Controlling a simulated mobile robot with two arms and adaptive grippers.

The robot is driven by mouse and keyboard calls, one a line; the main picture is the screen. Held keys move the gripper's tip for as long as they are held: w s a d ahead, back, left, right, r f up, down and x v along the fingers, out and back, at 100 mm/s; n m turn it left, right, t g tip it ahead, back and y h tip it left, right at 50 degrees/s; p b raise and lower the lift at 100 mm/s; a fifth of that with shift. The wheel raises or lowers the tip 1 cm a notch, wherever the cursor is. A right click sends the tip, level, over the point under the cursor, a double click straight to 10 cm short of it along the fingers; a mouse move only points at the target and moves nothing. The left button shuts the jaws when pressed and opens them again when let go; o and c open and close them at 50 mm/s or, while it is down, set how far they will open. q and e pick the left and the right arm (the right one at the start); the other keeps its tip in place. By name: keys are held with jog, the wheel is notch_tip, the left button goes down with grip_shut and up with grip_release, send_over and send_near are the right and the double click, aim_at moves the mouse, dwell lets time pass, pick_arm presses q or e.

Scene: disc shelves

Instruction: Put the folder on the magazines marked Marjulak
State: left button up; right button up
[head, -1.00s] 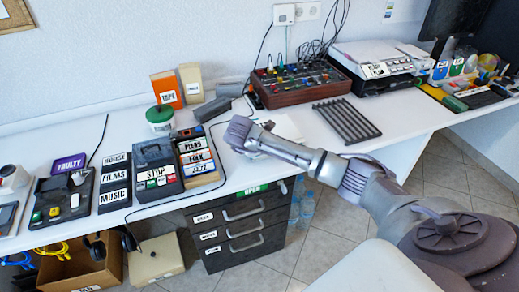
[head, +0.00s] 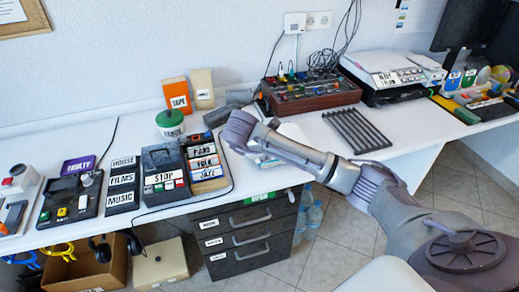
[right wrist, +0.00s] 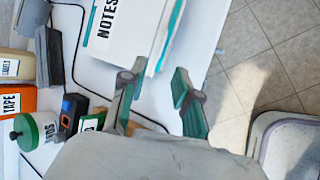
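A white folder or stack marked NOTES (right wrist: 112,22), with teal edges, lies on the desk at the top of the right wrist view. In the head view a white item (head: 293,132), seemingly the same one, lies partly behind my right arm. My right gripper (right wrist: 154,76) is open, its fingertips at the near end of the NOTES item; I cannot tell whether they touch it. In the head view my right gripper (head: 238,132) hangs over the desk's front part. No magazines marked Marjulak can be made out. My left gripper is not in view.
Left of my right gripper stand labelled boxes (head: 207,165), a STOP device (head: 165,170) and a green-lidded tub (head: 170,122). A mixer (head: 310,92), black rack (head: 357,130) and printer (head: 390,72) stand to the right. Drawers (head: 243,232) are below the desk. Bare desk shows right of the rack.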

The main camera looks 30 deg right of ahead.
jog(key=v, duration=0.5)
jog(key=s+a+f+n+t+y, duration=0.1)
jog(key=s+a+f+y, duration=0.2)
jog(key=a+f+y, duration=0.8)
jog(key=s+a+f+n+t+y, duration=0.1)
jog(key=s+a+f+y, duration=0.2)
jog(key=a+f+y, duration=0.75)
jog(key=s+d+f+m+t+h, duration=0.1)
jog(key=s+d+f+m+h, duration=0.25)
jog(key=f, duration=0.55)
jog(key=s+d+f+m+t+h, duration=0.1)
jog(key=s+d+f+m+h, duration=0.3)
jog(key=f, duration=0.4)
jog(key=s+d+f+m+t+h, duration=0.1)
jog(key=s+d+f+m+h, duration=0.35)
jog(key=f, duration=0.45)
jog(key=s+f+m+g+h, duration=0.1)
jog(key=s+f+g, duration=0.3)
jog(key=s, duration=1.1)
jog(key=s+d+f+m+g+h, duration=0.1)
jog(key=s+f+g, duration=0.3)
jog(key=s, duration=1.1)
notch_tip(320, 180, down, 3)
jog(key=shift+s+r+h, duration=0.15)
jog(key=shift+s+h, duration=0.2)
jog(key=shift+h, duration=0.4)
